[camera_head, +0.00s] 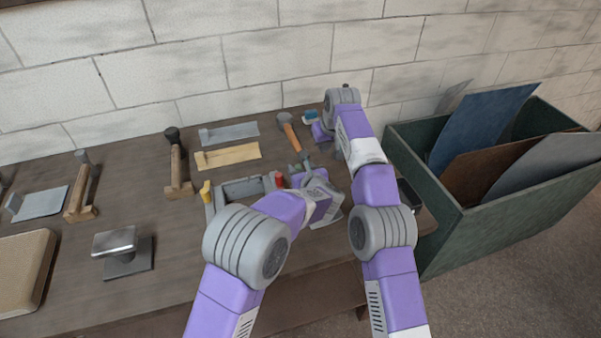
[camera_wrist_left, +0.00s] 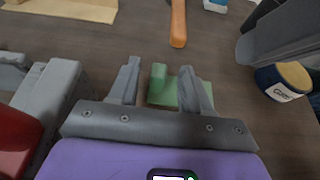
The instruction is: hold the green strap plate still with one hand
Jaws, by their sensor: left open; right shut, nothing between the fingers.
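The green strap plate (camera_wrist_left: 186,90) lies on the bench in the left wrist view, with a small upright block at its left end. My left gripper (camera_wrist_left: 160,88) is open, with one finger to each side of the upright block. The right finger overlaps the plate in the picture; I cannot tell whether it touches. In the head view my left gripper (camera_head: 302,162) mostly hides the plate. My right gripper (camera_head: 328,150) is shut and empty, just to the right of the left one, partly hidden by my arms.
A grey frame (camera_head: 245,187) with red and yellow parts is left of my left gripper. An orange-handled hammer (camera_head: 289,132) lies behind. A navy and yellow can (camera_wrist_left: 284,82) stands to the right. A green crate of sheets (camera_head: 450,215) stands beyond the bench's right end.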

